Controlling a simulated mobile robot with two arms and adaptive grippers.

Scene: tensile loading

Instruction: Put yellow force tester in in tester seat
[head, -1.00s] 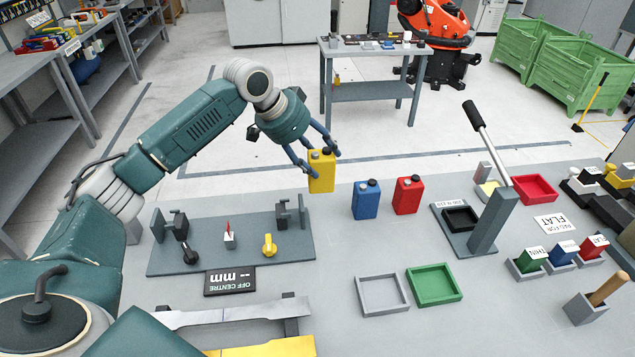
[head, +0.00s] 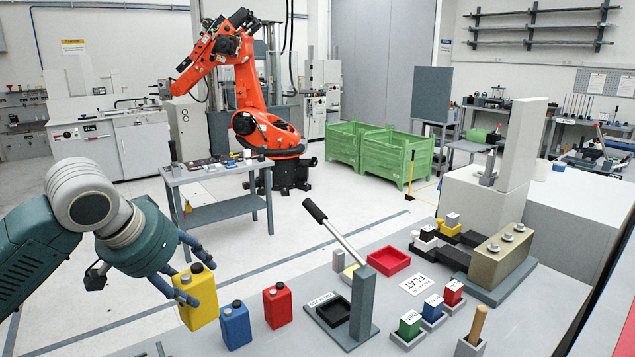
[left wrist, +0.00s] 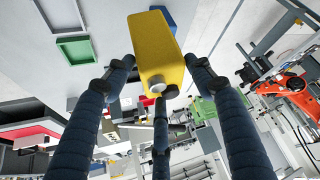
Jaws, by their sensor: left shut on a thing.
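The yellow force tester (head: 200,308) is a yellow can-shaped block with dark and grey caps on top. My left gripper (head: 189,275) is shut on it near its top, left of a blue can. In the left wrist view the yellow tester (left wrist: 155,50) lies between three dark fingers (left wrist: 158,92). No seat is plainly marked as the tester's. A fixture with a square black recess (head: 334,311), a grey post and a black-handled lever stands to the right; I cannot tell whether it is the tester seat. My right gripper is not in view.
A blue can (head: 235,325) and a red can (head: 277,306) stand just right of the yellow tester. A red tray (head: 389,262) lies behind the lever post. Green, blue and red blocks and a wooden-handled tool (head: 474,330) stand at the front right.

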